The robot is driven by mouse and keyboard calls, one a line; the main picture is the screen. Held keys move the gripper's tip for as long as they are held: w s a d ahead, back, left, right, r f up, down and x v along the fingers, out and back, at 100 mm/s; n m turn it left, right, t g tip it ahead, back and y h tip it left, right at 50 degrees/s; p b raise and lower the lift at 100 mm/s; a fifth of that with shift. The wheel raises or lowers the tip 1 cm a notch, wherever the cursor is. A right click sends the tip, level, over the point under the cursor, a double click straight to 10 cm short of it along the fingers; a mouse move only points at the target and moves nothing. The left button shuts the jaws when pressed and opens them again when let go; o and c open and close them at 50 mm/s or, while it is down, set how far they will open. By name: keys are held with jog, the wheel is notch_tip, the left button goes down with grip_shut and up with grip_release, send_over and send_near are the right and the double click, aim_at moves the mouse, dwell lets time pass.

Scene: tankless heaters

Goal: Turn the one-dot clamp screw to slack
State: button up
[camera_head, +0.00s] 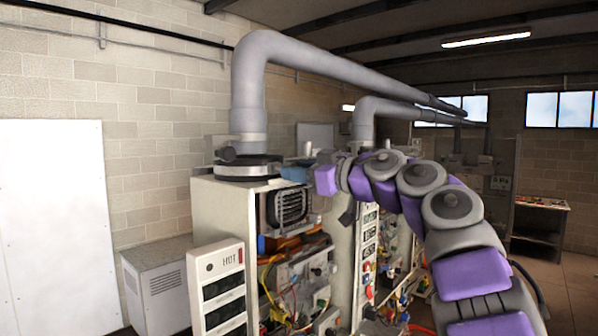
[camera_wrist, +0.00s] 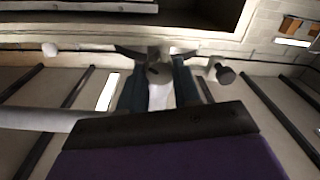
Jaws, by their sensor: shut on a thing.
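A dark clamp band (camera_head: 247,168) sits around the foot of the grey flue pipe on the near heater. My gripper (camera_head: 291,174), with blue fingers, is at the right side of this band. In the wrist view my gripper (camera_wrist: 159,80) has its two dark teal fingers on either side of a small grey round-headed clamp screw (camera_wrist: 158,71) and is shut on it. Any dot marks are too small to read, so I cannot tell whether this is the one-dot screw. A dark knob (camera_wrist: 225,73) stands to the right of the fingers, apart from them.
The near heater (camera_head: 223,207) is open at the front, with wires and parts showing. A panel marked HOT (camera_head: 218,287) stands before it. A second heater with its own flue pipe (camera_head: 364,125) is behind my arm. A grey box (camera_head: 158,285) stands by the left wall.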

jog(key=shift+c, duration=0.6)
jog(key=shift+r, duration=0.1)
jog(key=shift+r+n+p, duration=0.15)
jog(key=shift+n+p, duration=0.45)
jog(key=shift+p, duration=0.9)
jog(key=shift+n+p, duration=0.3)
jog(key=shift+p, duration=0.35)
jog(key=n, duration=1.2)
jog(key=f+n+h, duration=0.1)
jog(key=n, duration=0.5)
jog(key=shift+a+f, duration=0.1)
jog(key=shift+a, duration=0.05)
jog(key=shift+n, duration=0.3)
